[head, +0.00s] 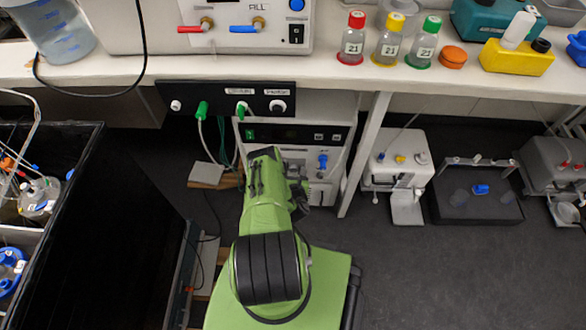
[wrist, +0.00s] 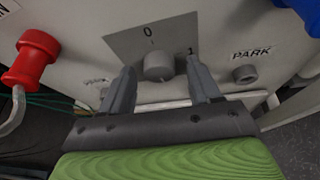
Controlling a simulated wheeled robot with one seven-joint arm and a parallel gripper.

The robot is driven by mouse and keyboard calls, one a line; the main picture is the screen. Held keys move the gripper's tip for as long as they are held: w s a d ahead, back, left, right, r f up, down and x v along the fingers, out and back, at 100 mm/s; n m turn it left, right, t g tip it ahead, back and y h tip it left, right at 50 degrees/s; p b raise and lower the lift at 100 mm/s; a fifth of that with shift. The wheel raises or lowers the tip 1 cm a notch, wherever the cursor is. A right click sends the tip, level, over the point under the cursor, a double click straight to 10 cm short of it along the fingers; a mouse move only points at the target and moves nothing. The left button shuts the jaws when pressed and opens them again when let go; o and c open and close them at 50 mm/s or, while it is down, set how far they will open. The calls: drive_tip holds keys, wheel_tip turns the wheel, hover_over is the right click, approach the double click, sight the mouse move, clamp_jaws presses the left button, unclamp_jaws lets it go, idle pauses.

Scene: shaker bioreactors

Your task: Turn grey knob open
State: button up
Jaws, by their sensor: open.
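The grey knob (wrist: 159,66) is on the front panel of a pale machine in the wrist view, on a darker grey plate marked 0 above it and 1 to its right. My gripper (wrist: 158,80) is open, with one grey finger on each side of the knob. I see a gap on the left; the right finger is close to the knob, and I cannot tell whether it touches. In the head view my green arm (head: 266,200) reaches to the machine under the bench (head: 305,133), and the knob is hidden there.
In the wrist view a red connector (wrist: 34,58) with a hose is at left and a grey PARK port (wrist: 245,74) at right. In the head view a black bin (head: 85,230) stands left of my arm. Floor (head: 420,270) is clear at lower right.

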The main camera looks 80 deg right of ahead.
drive_tip(key=c, duration=1)
drive_tip(key=shift+m+t, duration=0.4)
drive_tip(key=shift+m, duration=0.2)
drive_tip(key=o, duration=1)
